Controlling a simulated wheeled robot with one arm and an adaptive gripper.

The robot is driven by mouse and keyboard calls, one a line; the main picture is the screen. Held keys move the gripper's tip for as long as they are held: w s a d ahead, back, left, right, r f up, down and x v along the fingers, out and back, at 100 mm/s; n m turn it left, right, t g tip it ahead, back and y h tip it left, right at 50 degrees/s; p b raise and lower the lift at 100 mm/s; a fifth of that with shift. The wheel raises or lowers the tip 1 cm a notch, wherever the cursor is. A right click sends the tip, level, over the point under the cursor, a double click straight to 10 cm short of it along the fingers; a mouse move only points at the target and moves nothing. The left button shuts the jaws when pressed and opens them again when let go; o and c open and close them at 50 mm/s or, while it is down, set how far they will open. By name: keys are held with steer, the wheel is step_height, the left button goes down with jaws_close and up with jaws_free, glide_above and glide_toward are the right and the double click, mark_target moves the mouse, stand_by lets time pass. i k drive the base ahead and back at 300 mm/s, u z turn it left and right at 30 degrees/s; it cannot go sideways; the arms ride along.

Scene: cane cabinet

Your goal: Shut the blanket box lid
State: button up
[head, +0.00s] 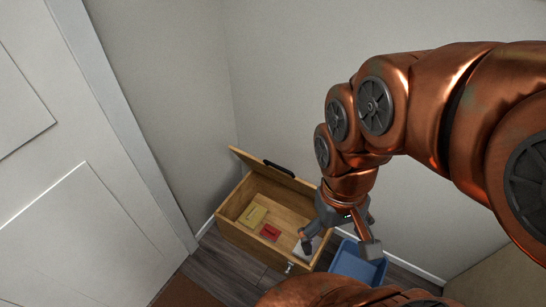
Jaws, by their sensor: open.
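The wooden blanket box (240,240) stands on the floor in the corner, seen from above in the head view. Its lid (250,162) is raised along the back side, with a dark handle (279,168) near its edge. My gripper (338,242) is open and empty, pointing down at the right end of the box. It hides the lid's right end; whether it touches the box cannot be told.
A blue bin (357,266) stands just right of the box, partly behind my gripper. Walls close in behind the box, and a white panelled door (90,220) is at the left. Dark floor (215,262) is clear in front of the box, with a brown mat (185,293) nearer.

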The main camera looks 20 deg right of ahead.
mark_target(282, 175)
steer(key=z, duration=0.5)
steer(key=k, duration=0.15)
steer(key=u, duration=1.45)
steer(key=i, duration=0.5)
steer(key=z, duration=0.05)
